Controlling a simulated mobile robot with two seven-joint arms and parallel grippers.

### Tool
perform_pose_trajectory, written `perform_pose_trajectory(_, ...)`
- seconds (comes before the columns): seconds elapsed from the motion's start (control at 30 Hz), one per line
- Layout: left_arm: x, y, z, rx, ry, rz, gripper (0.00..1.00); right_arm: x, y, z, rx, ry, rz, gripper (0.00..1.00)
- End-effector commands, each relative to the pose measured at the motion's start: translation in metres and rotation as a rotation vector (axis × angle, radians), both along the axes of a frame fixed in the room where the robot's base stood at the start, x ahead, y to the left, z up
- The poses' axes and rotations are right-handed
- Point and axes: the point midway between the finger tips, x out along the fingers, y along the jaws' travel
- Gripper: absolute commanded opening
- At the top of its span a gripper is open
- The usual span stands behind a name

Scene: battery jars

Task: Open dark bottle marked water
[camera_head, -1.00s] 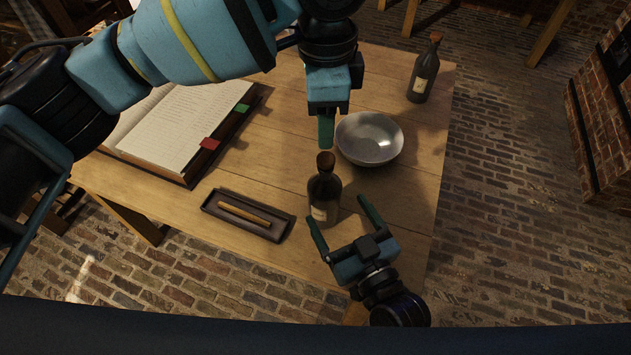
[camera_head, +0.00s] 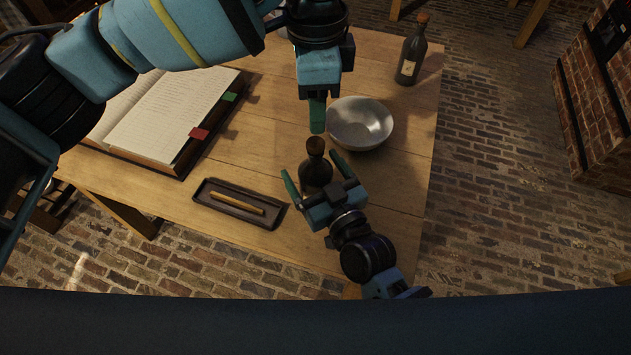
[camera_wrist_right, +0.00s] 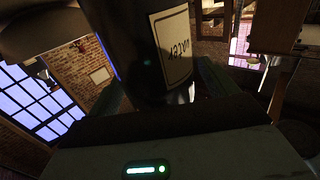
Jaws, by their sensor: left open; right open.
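A dark bottle (camera_head: 316,175) with a cork stopper (camera_head: 315,146) stands upright on the table near its front. In the right wrist view the bottle (camera_wrist_right: 125,45) fills the top middle, and its cream label (camera_wrist_right: 172,48) carries dark, upside-down letters that are hard to read. My right gripper (camera_head: 311,166) is open, with one finger on each side of the bottle's body; I cannot tell if they touch it. My left gripper (camera_head: 317,127) is open, pointing down just above and behind the cork, seen edge-on. A second dark corked bottle (camera_head: 411,55) stands at the table's back right.
A metal bowl (camera_head: 360,124) sits just right of and behind the near bottle. A dark tray (camera_head: 212,202) with a thin brown stick (camera_head: 237,203) lies to the left. An open book (camera_head: 165,118) lies at the left. The table's right side (camera_head: 405,185) is clear.

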Motion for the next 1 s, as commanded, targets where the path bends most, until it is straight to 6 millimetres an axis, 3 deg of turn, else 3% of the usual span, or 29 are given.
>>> perform_pose_trajectory(0.27,0.0,0.0,-0.0001,0.0,0.0,0.0,0.45,0.0014,0.0005,0.0001,0.0,0.0,0.0,0.85)
perform_pose_trajectory(0.77,0.0,0.0,0.0,0.0,0.0,0.0,0.45,0.0012,0.0003,-0.0001,0.0,0.0,0.0,0.21)
perform_pose_trajectory(0.87,0.0,0.0,0.0002,0.0,0.0,0.004,0.54,0.0011,0.0002,-0.0001,0.0,0.0,-0.001,0.18)
perform_pose_trajectory(1.0,0.0003,-0.0003,0.0036,-0.001,-0.001,0.066,0.54,0.0012,0.0002,-0.0002,0.0,0.0,-0.001,0.18)
